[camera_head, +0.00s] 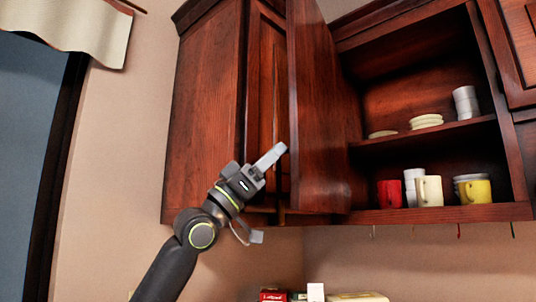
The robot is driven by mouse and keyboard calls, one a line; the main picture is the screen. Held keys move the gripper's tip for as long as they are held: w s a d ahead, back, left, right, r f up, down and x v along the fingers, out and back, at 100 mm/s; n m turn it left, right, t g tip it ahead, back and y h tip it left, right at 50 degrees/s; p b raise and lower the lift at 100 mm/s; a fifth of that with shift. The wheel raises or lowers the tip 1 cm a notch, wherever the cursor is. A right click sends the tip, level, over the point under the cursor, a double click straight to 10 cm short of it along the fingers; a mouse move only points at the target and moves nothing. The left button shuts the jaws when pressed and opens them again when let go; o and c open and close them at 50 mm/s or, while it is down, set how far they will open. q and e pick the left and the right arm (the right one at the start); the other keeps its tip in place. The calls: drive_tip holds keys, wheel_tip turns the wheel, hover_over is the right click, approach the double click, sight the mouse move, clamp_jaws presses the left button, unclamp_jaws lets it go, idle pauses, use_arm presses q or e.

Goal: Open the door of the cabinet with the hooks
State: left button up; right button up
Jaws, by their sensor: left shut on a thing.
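The cabinet with hooks (430,213) is dark reddish wood and hangs on the wall at the upper right. The exact contact and any handle are hard to make out. My right gripper is out of view.
Inside the open cabinet are a red mug (390,194), a cream mug (428,190), a yellow mug (476,191) and stacked plates (426,121). Small boxes (273,295) show at the bottom edge.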

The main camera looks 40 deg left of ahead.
use_arm(q)
drive_tip(key=shift+w+a+f, duration=0.1)
drive_tip(key=shift+w+f, duration=0.15)
wheel_tip(320, 180, up, 10)
drive_tip(key=p, duration=0.2)
drive_tip(key=shift+s+r+p, duration=0.15)
drive_tip(key=shift+p, duration=0.25)
drive_tip(key=shift+s, duration=0.15)
idle(0.3)
